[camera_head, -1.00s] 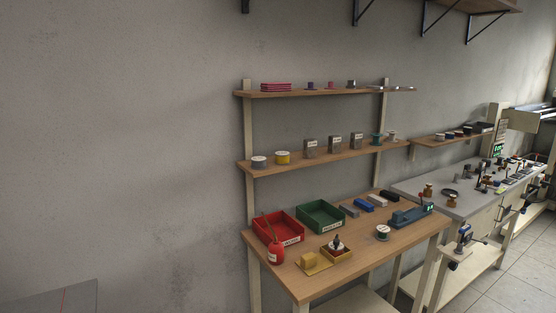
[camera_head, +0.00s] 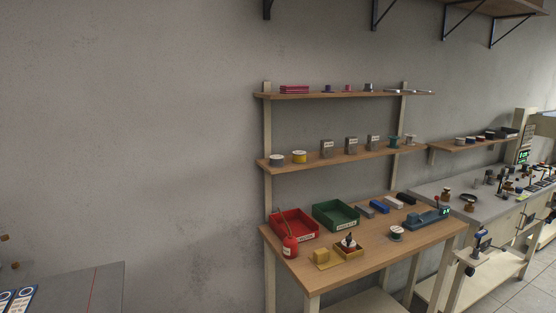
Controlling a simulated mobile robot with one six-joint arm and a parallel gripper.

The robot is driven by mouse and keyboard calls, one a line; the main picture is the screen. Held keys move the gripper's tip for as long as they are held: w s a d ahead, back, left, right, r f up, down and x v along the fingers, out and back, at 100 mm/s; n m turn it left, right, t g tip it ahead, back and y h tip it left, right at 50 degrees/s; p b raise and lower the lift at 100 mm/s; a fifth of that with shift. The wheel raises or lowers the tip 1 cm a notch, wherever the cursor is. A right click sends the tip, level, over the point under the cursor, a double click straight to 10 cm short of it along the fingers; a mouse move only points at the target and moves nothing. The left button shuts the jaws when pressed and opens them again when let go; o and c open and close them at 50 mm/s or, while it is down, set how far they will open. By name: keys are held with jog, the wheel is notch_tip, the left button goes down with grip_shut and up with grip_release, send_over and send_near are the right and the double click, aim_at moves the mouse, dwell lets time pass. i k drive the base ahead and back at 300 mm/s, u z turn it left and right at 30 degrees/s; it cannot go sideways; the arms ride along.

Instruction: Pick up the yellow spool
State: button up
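The yellow spool (camera_head: 299,157) has a white top. It stands upright on the left part of the middle wooden shelf (camera_head: 345,160), above the workbench. A grey spool with a pale top (camera_head: 277,160) stands just to its left, and a small grey labelled box (camera_head: 327,149) is to its right. My gripper is not in view, and nothing is touching the yellow spool.
The wooden bench (camera_head: 377,250) below holds a red bin (camera_head: 296,221), a green bin (camera_head: 336,215), a red bottle (camera_head: 289,246) and small tools. An upper shelf (camera_head: 385,95) hangs above the spool. A grey surface (camera_head: 75,291) is at lower left.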

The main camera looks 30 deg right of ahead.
aim_at(299, 156)
jog(key=u, duration=0.35)
jog(key=k, duration=0.3)
jog(key=u, duration=2.95)
jog(key=k, duration=1.3)
jog(key=z, duration=0.05)
